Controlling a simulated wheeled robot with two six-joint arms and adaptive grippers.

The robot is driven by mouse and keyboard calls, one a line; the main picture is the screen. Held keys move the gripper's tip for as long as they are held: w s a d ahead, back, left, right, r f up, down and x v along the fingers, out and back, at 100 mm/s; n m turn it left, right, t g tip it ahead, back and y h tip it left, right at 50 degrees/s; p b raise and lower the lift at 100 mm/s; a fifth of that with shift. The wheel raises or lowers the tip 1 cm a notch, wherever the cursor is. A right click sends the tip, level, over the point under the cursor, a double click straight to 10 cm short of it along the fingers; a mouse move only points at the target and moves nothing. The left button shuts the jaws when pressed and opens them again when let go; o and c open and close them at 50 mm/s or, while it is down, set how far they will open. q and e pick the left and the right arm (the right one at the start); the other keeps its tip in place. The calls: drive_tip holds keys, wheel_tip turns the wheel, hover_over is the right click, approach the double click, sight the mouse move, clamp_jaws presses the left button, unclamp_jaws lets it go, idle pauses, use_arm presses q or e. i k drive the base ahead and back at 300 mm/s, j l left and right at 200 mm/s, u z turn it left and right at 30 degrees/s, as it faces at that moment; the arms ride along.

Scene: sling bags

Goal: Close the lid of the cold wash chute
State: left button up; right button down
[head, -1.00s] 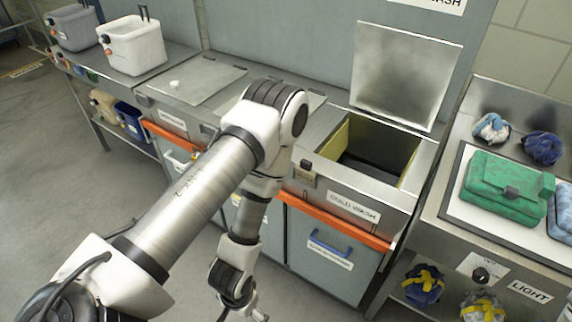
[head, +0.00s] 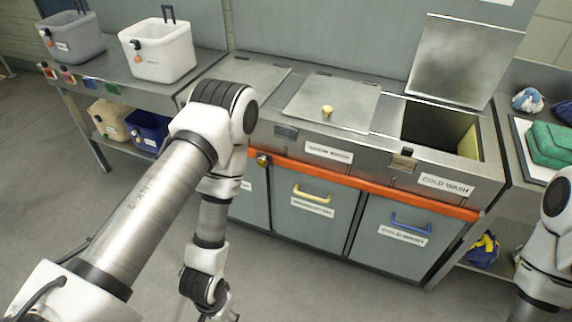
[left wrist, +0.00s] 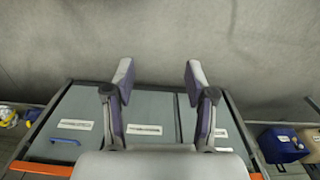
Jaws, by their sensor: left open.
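The cold wash chute (head: 486,142) is at the right of the counter in the head view, its square opening uncovered. Its grey metal lid (head: 464,62) stands upright behind the opening, leaning back. A label reading "COLD WASH" (head: 447,186) is on the front below it. My left gripper (head: 222,314) hangs low at the bottom of the head view, left of the chute and in front of the cabinets. In the left wrist view its two fingers (left wrist: 157,82) are spread apart with nothing between them. My right arm shows at the right edge; its gripper is out of frame.
An orange rail (head: 365,183) runs along the counter front. A white bin (head: 158,52) and a grey bin (head: 72,38) stand at left. A green bag (head: 549,146) lies at right. The floor in front is clear.

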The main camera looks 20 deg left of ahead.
sight(461, 63)
drive_tip(key=k+j, duration=0.15)
drive_tip(key=j, duration=0.25)
drive_tip(key=k+j, duration=0.1)
drive_tip(key=j, duration=0.3)
drive_tip(key=k+j, duration=0.15)
drive_tip(key=j, duration=0.2)
drive_tip(key=i+l+u, duration=0.15)
drive_tip(key=i+l, duration=0.2)
drive_tip(key=i, duration=0.15)
drive_tip(key=i+l+u, duration=0.15)
drive_tip(key=i+l, duration=0.3)
drive_tip(key=i, duration=0.05)
